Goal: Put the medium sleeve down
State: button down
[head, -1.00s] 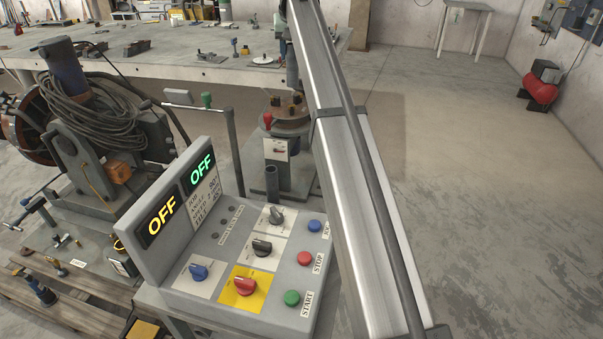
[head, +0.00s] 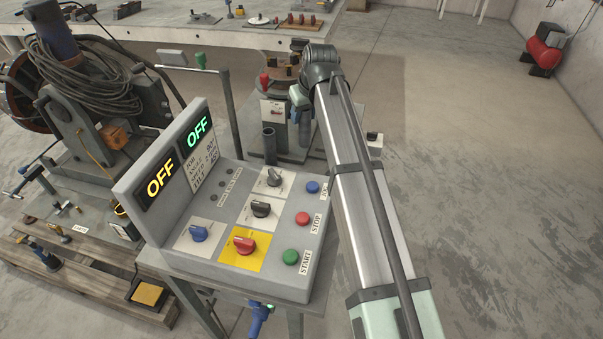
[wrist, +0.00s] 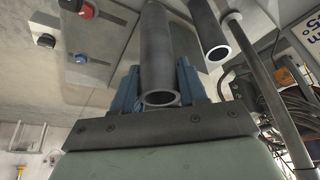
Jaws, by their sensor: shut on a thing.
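My gripper (head: 298,98) is above the grey stand behind the control console. In the wrist view its blue fingers (wrist: 160,78) are shut on a dark grey hollow sleeve (wrist: 158,45), with the pale ring of its open end facing the camera. In the head view the held sleeve (head: 304,132) hangs below the gripper, partly hidden by my arm. Whether its lower end touches the stand cannot be told. Another dark sleeve (head: 269,147) stands upright just left of it, apart from it; it also shows in the wrist view (wrist: 209,32).
The control console (head: 225,220), with knobs and buttons, stands in front of the stand (head: 283,165). The cable-wrapped machine (head: 90,75) is farther left. Open floor lies to the right.

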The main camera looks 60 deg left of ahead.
aim_at(301, 145)
jog(key=shift+s+d+f+n, duration=0.1)
jog(key=shift+s+f+n, duration=0.3)
jog(key=shift+s+f, duration=0.3)
jog(key=shift+f, duration=4.9)
jog(key=c, duration=0.6)
grip_release()
jog(key=shift+f, duration=0.1)
jog(key=v, duration=1.2)
jog(key=shift+w, duration=0.25)
